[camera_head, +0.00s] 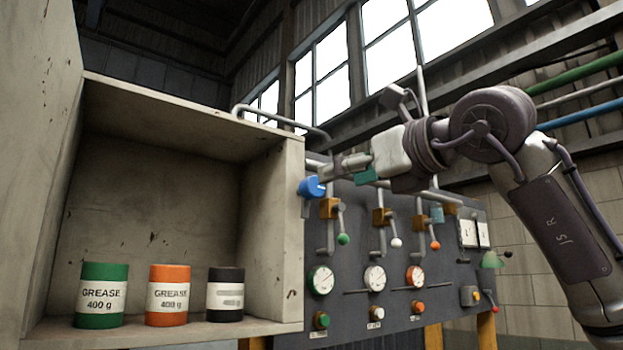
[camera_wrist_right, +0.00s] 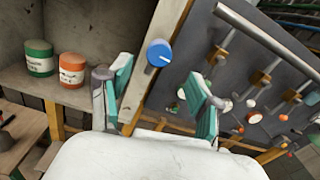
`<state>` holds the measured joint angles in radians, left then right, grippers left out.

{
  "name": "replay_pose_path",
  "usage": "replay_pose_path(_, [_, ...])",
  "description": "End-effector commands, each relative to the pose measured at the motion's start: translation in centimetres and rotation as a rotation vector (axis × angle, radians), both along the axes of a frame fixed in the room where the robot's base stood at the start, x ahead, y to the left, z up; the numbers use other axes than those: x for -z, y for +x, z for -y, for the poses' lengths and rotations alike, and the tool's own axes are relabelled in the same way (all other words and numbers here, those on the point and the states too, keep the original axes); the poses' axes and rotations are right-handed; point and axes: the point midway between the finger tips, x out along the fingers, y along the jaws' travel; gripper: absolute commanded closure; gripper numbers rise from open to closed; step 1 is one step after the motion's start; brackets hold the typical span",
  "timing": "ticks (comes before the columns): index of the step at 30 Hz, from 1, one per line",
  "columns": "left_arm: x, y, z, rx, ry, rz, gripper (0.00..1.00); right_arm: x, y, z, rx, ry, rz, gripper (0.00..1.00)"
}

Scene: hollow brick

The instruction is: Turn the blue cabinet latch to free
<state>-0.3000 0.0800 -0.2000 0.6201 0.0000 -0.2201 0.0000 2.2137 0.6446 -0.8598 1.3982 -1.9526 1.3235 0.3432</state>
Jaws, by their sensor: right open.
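The blue cabinet latch (camera_head: 311,187) is a round blue knob on the front edge of the cabinet's right side wall (camera_head: 287,215). In the right wrist view the knob (camera_wrist_right: 159,53) shows a white mark on its face. My right gripper (camera_head: 328,176) reaches in from the right, close to the knob; I cannot tell from the head view whether it touches. In the right wrist view its teal-padded fingers (camera_wrist_right: 160,88) are open and apart, with the knob beyond them and nothing between the pads. My left gripper is not in view.
The open cabinet holds a green grease can (camera_head: 101,295), an orange one (camera_head: 168,295) and a black one (camera_head: 225,294). Right of it stands a grey panel (camera_head: 348,262) with gauges, valves and levers, including a green-tipped lever (camera_head: 343,239) close below my right gripper.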

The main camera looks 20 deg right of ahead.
Motion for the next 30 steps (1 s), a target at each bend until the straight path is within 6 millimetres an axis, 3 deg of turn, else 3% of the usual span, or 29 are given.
replay_pose_path(1, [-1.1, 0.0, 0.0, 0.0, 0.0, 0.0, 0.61, -0.4, 1.2, -0.5, -0.001, -0.001, -0.004, 0.36])
replay_pose_path(6, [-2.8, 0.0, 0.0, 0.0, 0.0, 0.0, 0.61, -0.4, 4.6, -1.7, -0.002, -0.001, -0.004, 0.36])
replay_pose_path(12, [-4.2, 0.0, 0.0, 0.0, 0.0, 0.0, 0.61, -0.3, 7.3, -2.7, -0.002, 0.0, -0.002, 0.36])
replay_pose_path(26, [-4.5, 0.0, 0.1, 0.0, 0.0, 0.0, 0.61, 0.0, 8.5, -3.1, -0.002, 0.0, 0.001, 0.36])
replay_pose_path(30, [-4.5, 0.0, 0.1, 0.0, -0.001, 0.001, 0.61, 0.0, 8.5, -3.1, -0.003, 0.0, 0.001, 0.6])
